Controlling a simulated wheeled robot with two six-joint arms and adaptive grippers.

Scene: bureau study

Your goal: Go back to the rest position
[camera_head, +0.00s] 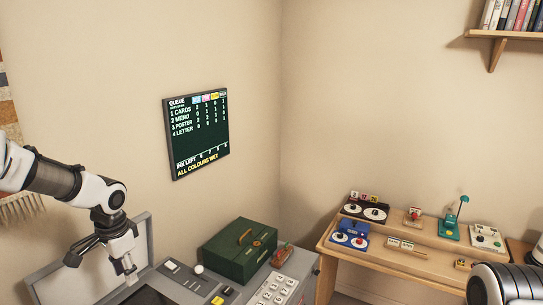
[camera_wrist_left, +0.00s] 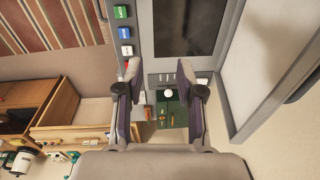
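My left arm comes in from the left in the head view, and its gripper (camera_head: 128,272) points down over the grey machine (camera_head: 182,288). In the left wrist view the two fingers of this gripper (camera_wrist_left: 157,76) stand apart with nothing held between them. It is open and empty above the machine's panel. A white and black link of my right arm (camera_head: 505,284) shows at the lower right corner of the head view. The right gripper itself is outside both views.
A green box (camera_head: 240,251) sits at the machine's back right. A dark queue board (camera_head: 196,132) hangs on the wall. A wooden side desk (camera_head: 395,258) on the right bears stamps and small devices. A raised grey lid (camera_head: 95,272) stands by the left gripper.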

